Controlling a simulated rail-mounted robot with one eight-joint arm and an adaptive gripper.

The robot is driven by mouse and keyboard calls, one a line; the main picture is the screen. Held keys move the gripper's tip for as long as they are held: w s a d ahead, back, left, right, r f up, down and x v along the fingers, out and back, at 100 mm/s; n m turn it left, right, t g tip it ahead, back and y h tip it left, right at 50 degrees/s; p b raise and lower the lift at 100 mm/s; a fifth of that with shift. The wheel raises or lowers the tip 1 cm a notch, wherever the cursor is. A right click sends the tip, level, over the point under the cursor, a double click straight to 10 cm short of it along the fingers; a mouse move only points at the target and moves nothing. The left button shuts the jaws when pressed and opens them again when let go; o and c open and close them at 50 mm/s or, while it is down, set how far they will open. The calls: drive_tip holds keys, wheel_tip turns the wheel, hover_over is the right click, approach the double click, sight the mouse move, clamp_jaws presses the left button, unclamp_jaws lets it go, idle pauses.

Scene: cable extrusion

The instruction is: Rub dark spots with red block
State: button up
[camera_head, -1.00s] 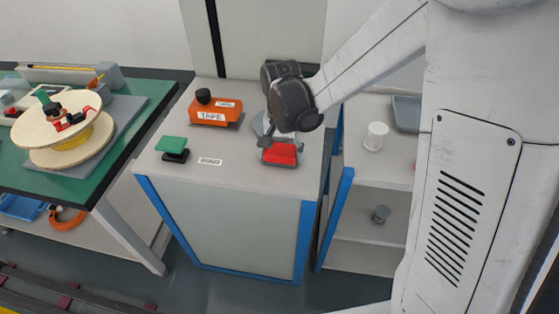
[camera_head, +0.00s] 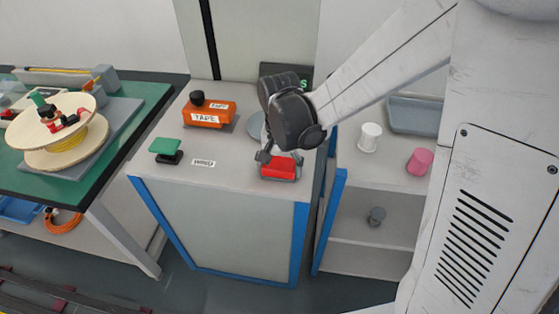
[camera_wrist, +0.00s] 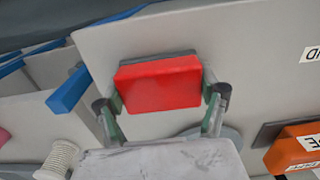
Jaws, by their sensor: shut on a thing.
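The red block (camera_head: 279,168) has a dark grey base and is at the front right of the grey cabinet top (camera_head: 225,165). In the wrist view the red block (camera_wrist: 158,84) fills the space between the two fingers. My gripper (camera_wrist: 163,102) is shut on its sides. The block is at or just above the surface; I cannot tell if it touches. No dark spots are clearly visible on the cabinet top; any under the block or gripper are hidden.
An orange tape dispenser (camera_head: 209,114) and a green-topped block (camera_head: 166,149) stand left on the cabinet. A round grey disc (camera_head: 256,126) is partly behind my gripper. Right shelves hold a white spool (camera_head: 369,137), a pink cup-like piece (camera_head: 419,161) and a grey tray (camera_head: 420,115).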

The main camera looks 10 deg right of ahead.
sight(277, 185)
drive_tip(key=shift+s+a, duration=0.35)
drive_tip(key=shift+s, duration=0.6)
drive_tip(key=shift+s+a, duration=0.3)
drive_tip(key=shift+s, duration=0.6)
drive_tip(key=r+p, duration=0.1)
drive_tip(key=r, duration=0.1)
drive_tip(key=s+r+p, duration=0.1)
drive_tip(key=r, duration=0.1)
drive_tip(key=shift+r, duration=0.2)
drive_tip(key=shift+w+a+r+p, duration=0.1)
drive_tip(key=shift+w+r+p, duration=0.05)
drive_tip(key=shift+r+p, duration=1.8)
drive_tip(key=shift+r+b, duration=0.35)
